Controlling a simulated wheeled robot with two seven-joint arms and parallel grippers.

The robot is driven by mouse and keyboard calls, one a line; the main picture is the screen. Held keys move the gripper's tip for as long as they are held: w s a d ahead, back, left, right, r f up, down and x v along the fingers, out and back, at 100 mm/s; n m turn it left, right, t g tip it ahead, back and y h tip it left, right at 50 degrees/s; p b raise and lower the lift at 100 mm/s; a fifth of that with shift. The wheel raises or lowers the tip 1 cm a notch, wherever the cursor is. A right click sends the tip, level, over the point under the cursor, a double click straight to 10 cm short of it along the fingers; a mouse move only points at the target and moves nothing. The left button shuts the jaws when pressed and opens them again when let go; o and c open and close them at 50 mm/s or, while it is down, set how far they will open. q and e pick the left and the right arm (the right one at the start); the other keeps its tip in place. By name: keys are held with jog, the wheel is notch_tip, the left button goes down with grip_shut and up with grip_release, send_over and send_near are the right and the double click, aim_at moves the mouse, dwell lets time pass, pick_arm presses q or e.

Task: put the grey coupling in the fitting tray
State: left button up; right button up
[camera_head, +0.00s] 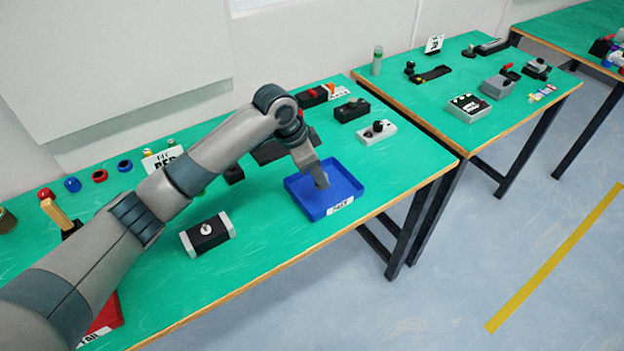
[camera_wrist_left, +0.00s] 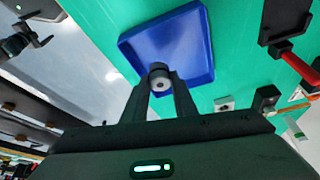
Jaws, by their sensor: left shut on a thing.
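The grey coupling (camera_wrist_left: 159,80) is a small ringed piece with a hole in its end. It shows between the fingertips of my left gripper (camera_wrist_left: 160,85) in the left wrist view. The blue fitting tray (camera_head: 306,205) lies on the green table with a white label on its front wall; it also shows in the left wrist view (camera_wrist_left: 205,62). In the head view my left gripper (camera_head: 320,180) points down over the tray, shut on the coupling. The coupling is hard to make out there, and I cannot tell whether it touches the tray floor. My right gripper is not in view.
A black-and-white block (camera_head: 207,234) stands left of the tray. A white box with a black knob (camera_head: 376,132) and a black box (camera_head: 352,110) stand behind it. Coloured rings lie at the back left, and a red tray (camera_head: 106,318) is partly behind my arm.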

pick_arm(q)
jog(key=shift+w+a+f, duration=0.65)
jog(key=shift+w+a, duration=0.05)
jog(key=shift+a, duration=0.15)
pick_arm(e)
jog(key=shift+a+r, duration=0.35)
pick_arm(q)
jog(key=shift+f, duration=0.1)
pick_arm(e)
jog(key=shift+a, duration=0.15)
pick_arm(q)
jog(key=shift+f+p, duration=1.05)
jog(key=shift+f, duration=0.9)
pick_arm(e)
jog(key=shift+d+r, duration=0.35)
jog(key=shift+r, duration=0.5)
pick_arm(q)
jog(key=shift+f, duration=0.15)
jog(key=o, duration=1)
jog(key=shift+o, duration=0.2)
